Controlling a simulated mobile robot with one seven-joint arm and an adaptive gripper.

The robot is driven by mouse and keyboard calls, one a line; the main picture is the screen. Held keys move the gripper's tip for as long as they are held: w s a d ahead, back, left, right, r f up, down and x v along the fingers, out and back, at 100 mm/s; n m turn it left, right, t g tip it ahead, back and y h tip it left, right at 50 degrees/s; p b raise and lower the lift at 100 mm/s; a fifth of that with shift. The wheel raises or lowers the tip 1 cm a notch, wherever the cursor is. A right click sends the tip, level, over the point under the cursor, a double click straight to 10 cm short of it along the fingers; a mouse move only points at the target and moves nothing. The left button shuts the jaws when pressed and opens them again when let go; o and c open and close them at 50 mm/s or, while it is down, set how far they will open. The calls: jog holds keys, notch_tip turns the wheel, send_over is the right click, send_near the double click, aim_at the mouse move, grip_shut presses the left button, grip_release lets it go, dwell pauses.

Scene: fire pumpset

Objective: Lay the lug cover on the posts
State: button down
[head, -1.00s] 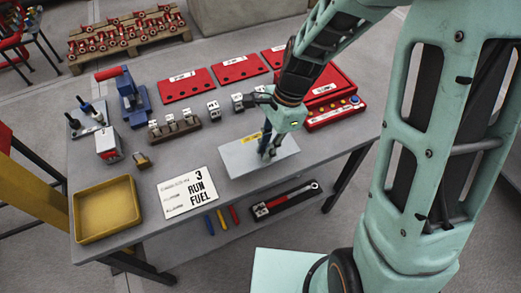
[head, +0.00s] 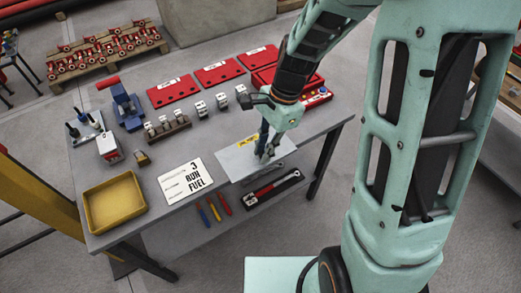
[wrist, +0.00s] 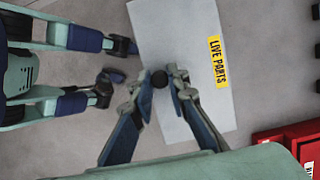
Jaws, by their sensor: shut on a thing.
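The lug cover (head: 238,166) is a flat pale grey plate with a yellow LIVE PARTS label and a dark round knob. In the wrist view the plate (wrist: 178,42) stretches past my fingers, label to the right. My gripper (head: 264,152) is shut on the knob; in the wrist view the fingertips (wrist: 160,82) close around it. The cover is near the table's front right edge; its height above the table is hard to tell. A small grey plate with dark-topped upright posts (head: 84,126) stands at the table's far left, apart from the cover.
A blue vise-like tool (head: 126,108), a block with small silver parts (head: 167,130) and red panels (head: 175,91) occupy the back.

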jog(key=shift+s+d+r, duration=0.15)
jog(key=shift+s, duration=0.1)
